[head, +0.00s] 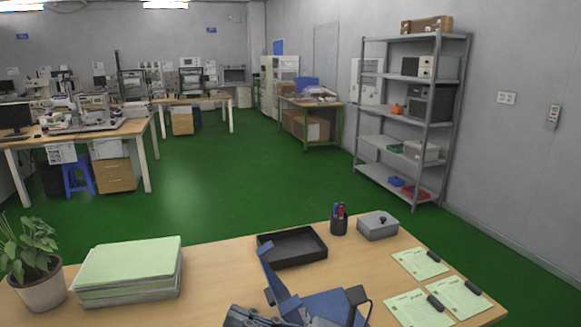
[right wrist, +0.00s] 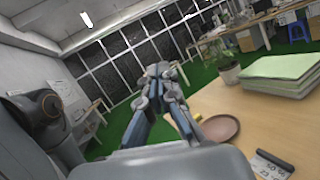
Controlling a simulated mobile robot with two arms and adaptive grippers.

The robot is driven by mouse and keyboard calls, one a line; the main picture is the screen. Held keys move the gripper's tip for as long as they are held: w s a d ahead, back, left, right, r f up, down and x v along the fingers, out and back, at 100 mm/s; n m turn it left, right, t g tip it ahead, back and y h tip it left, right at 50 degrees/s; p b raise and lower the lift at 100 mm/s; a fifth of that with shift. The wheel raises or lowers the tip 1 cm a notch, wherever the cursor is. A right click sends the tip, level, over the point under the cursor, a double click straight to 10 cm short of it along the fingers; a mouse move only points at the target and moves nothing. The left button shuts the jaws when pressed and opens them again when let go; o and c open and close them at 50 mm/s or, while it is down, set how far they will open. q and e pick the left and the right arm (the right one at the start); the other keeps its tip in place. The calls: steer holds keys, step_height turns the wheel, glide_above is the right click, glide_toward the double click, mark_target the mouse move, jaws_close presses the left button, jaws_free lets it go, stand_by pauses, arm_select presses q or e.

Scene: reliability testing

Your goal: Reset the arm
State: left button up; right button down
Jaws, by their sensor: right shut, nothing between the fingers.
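My right arm comes in at the bottom middle of the head view, over the near edge of the wooden table (head: 215,275). Its blue-grey links stand in front of the black tray. My right gripper (head: 240,317) is at the bottom edge of the head view, pointing left and partly cut off. In the right wrist view its fingers (right wrist: 158,72) are together with nothing held, pointing away toward the windows. My left gripper is in neither view.
A pinkish round plate (right wrist: 222,130) shows in the wrist view. Shelves (head: 410,110) stand behind.

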steer(key=w+d+f+m+t+h, duration=0.1)
steer(key=w+d+m+t+h, duration=0.55)
steer(key=m, duration=0.75)
steer(key=w+d+f+m+t+h, duration=0.1)
steer(key=w+d+m+t+h, duration=0.2)
steer(key=d+m+t+h, duration=0.7)
steer(key=s+d+f+m+g+h, duration=0.1)
steer(key=d+f+m+g+h, duration=0.2)
steer(key=f+m, duration=0.5)
steer(key=s+d+f+m+g+h, duration=0.2)
steer(key=d+f+m, duration=0.3)
steer(key=f+m, duration=0.3)
steer(key=s+d+f+m+g, duration=0.2)
steer(key=s+f+m+g, duration=0.5)
steer(key=s+f+g, duration=0.9)
steer(key=s+f+t, duration=0.1)
steer(key=s+f, duration=0.2)
steer(key=f, duration=1.1)
steer(key=s+f+t, duration=0.2)
steer(key=s+f, duration=0.2)
steer(key=f, duration=0.9)
steer(key=s+d+f+g, duration=0.1)
steer(key=s+d+f, duration=0.1)
steer(key=s+f, duration=1.4)
steer(key=shift+d, duration=0.4)
